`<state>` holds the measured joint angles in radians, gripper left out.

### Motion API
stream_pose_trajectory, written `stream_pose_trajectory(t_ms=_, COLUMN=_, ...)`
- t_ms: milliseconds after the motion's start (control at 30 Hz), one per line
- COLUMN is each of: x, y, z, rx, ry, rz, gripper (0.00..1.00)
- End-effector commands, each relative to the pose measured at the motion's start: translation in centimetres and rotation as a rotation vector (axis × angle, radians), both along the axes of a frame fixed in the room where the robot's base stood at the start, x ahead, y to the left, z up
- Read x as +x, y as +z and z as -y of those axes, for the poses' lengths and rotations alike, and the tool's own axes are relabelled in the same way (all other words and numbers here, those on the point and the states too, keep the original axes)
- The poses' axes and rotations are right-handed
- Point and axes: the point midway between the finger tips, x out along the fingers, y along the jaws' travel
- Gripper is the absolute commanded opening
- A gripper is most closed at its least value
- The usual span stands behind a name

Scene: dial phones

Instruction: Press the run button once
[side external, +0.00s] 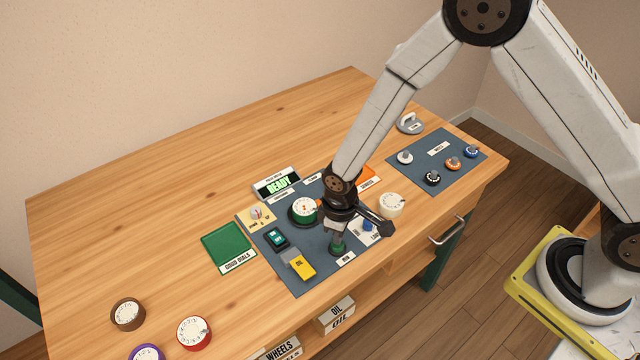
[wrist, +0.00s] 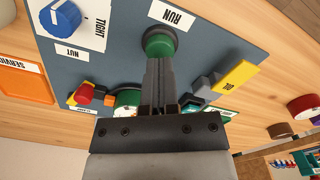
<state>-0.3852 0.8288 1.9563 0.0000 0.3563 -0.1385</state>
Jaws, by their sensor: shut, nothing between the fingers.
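The round green run button (side external: 338,249) sits at the front edge of the blue-grey panel (side external: 310,275), beside a white RUN label (side external: 345,258). It also shows in the wrist view (wrist: 160,44), with its RUN label (wrist: 171,14) above it. My gripper (side external: 337,241) is shut and empty, pointing down at the button. In the wrist view its closed fingertips (wrist: 160,60) overlap the lower part of the button. I cannot tell whether they touch it. The display (side external: 277,185) at the back of the panel reads READY in green.
A blue knob (wrist: 60,18) is on the panel's other side. A green tray (side external: 226,244) and several loose dials (side external: 194,333) lie further left.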

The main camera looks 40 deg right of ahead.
Motion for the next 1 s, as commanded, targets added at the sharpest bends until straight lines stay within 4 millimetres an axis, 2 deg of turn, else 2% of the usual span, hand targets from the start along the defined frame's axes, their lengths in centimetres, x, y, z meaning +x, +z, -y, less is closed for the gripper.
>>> stream_pose_trajectory(t_ms=1000, x=0.0, y=-1.5, z=0.0, rx=0.0, ry=0.0, rz=-0.001, gripper=0.0)
